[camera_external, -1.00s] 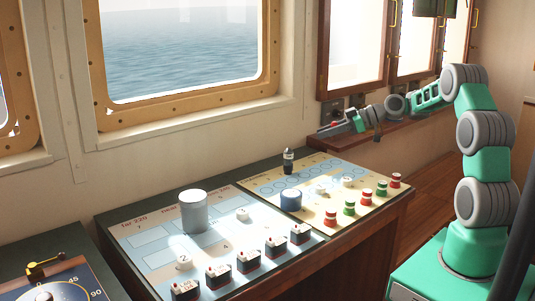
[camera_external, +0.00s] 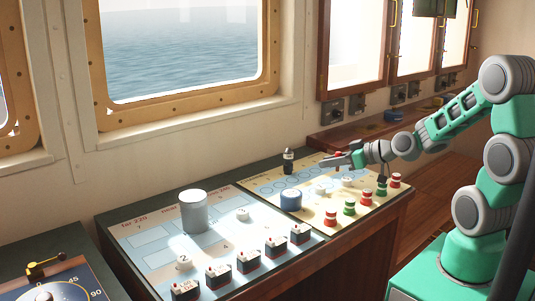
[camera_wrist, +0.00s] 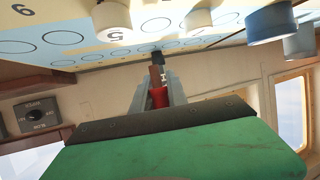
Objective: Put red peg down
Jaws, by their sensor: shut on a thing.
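My gripper (camera_external: 330,160) is shut on a red peg, which shows between the jaws in the wrist view (camera_wrist: 158,97). In the external view the held peg is too small to make out clearly. The gripper is low over the back right of a cream and blue panel (camera_external: 262,187) with printed circles. A small dark bottle-like object with a pale band (camera_external: 288,161) stands upright to the left of the gripper. I cannot tell whether the peg touches the panel.
Red and green capped pegs (camera_external: 349,207) line the panel's right front edge. A blue cylinder (camera_external: 291,199) and white knobs (camera_external: 320,190) stand on the panel. A grey cylinder (camera_external: 194,211) and black switch boxes (camera_external: 247,260) occupy the neighbouring panel. A wooden ledge (camera_external: 350,133) runs behind.

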